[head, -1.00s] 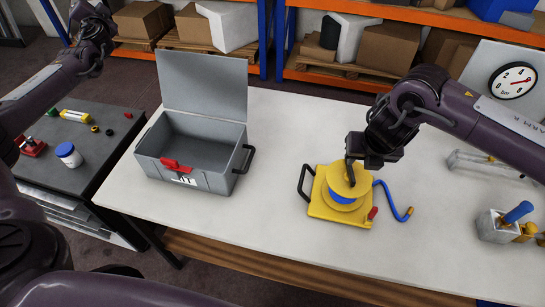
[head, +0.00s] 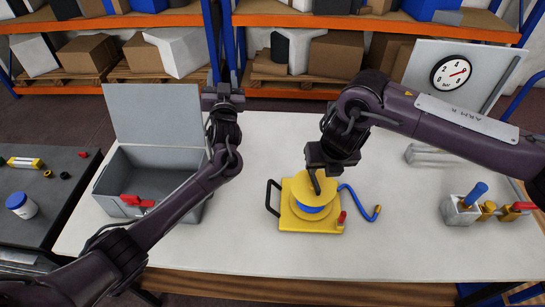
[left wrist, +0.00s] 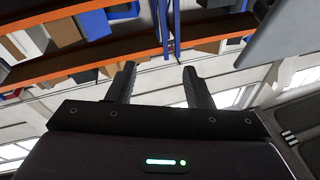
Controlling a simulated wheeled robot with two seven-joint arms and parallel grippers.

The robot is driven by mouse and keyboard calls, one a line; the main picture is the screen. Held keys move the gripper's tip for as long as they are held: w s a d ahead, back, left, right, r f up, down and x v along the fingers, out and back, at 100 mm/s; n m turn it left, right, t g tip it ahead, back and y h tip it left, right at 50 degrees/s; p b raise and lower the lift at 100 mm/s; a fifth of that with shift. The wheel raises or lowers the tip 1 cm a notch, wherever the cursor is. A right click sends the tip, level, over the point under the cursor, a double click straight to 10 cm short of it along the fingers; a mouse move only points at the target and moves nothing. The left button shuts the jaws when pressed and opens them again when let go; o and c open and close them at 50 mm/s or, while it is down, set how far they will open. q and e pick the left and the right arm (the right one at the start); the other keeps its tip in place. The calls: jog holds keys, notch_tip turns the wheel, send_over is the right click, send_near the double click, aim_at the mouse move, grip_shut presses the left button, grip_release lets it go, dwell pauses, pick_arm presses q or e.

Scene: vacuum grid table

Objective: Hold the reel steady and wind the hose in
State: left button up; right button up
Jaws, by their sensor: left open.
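The yellow reel (head: 298,218) stands on the white table, with a black carry handle (head: 270,198) on its left side and a red part on its front right corner. The blue hose (head: 358,202) runs from the reel to the right and ends in a curl on the table. My right gripper (head: 317,182) is at the top of the reel drum; its fingers are partly hidden, and I cannot tell whether they grip a crank. My left gripper (head: 222,82) is raised beside the grey box's lid, pointing away, open and empty. Its two fingers show apart in the left wrist view (left wrist: 158,85).
An open grey box (head: 110,185) with its lid up stands left, partly behind my left arm. A valve block (head: 462,210) stands at the right, and a gauge panel (head: 450,72) at the back right. The table front is clear.

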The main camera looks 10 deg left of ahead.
pick_arm(q)
jog(key=s+d+f+m+g+h, duration=0.1)
jog(key=s+d+f+g, duration=0.1)
jog(key=s+d+f, duration=0.45)
jog(key=s+d+f+m+g, duration=0.1)
jog(key=s+d+f, duration=0.3)
jog(key=f, duration=0.5)
jog(key=m+g+h, duration=0.1)
jog(key=m+g, duration=0.2)
send_near(268, 196)
jog(key=x, duration=0.4)
jog(key=shift+s+d+f, duration=0.1)
jog(key=shift+d+f, duration=0.05)
jog(key=shift+f, duration=0.35)
jog(key=x, duration=0.7)
jog(key=shift+f, duration=0.1)
jog(key=shift+c, duration=0.3)
jog(key=c, duration=0.9)
grip_shut()
